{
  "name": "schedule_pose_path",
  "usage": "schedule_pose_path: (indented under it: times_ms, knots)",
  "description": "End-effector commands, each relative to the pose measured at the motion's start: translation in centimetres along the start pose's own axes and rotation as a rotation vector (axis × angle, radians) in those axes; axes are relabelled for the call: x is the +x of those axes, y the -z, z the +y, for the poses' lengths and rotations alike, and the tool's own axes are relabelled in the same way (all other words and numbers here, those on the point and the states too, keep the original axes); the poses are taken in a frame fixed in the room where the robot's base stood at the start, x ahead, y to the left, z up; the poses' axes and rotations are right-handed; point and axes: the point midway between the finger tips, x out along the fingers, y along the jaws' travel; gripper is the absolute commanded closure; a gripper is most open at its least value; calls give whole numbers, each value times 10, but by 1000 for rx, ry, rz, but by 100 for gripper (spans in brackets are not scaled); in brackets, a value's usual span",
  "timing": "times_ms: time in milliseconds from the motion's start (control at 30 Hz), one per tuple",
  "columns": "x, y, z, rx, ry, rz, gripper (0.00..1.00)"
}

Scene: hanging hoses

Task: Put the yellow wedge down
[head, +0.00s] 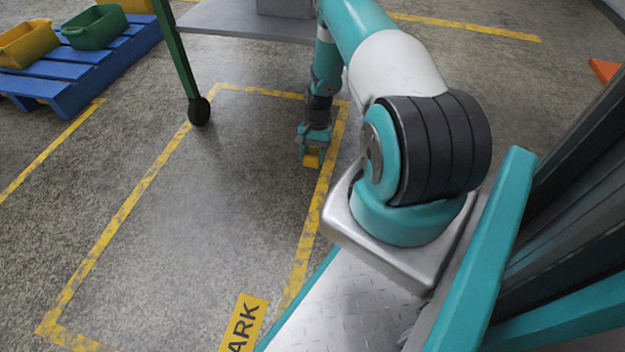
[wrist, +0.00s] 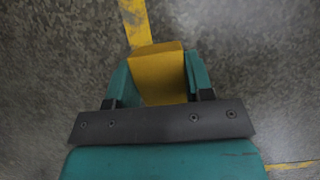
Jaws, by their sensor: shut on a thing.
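The yellow wedge (head: 312,158) is held in my gripper (head: 313,150), which points down toward the floor near the right line of the taped rectangle. In the wrist view the wedge (wrist: 160,75) sits between the two teal fingers of my gripper (wrist: 159,82), one on each side. My gripper is shut on it. The head view does not clearly show whether the wedge's underside touches the floor or hangs above it.
Yellow tape (head: 128,207) marks a rectangle of bare grey floor. A grey table or cart (head: 245,22) with a green leg and black caster (head: 199,111) stands behind. A blue pallet (head: 75,70) with yellow and green bins (head: 95,27) is at upper left.

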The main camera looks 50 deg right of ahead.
Motion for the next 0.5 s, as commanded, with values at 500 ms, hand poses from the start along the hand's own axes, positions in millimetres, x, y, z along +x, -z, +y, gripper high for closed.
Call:
schedule_pose_path:
  times_ms: [500]
  knots:
    - [68, 28, 0, 0, -1, -1, 79]
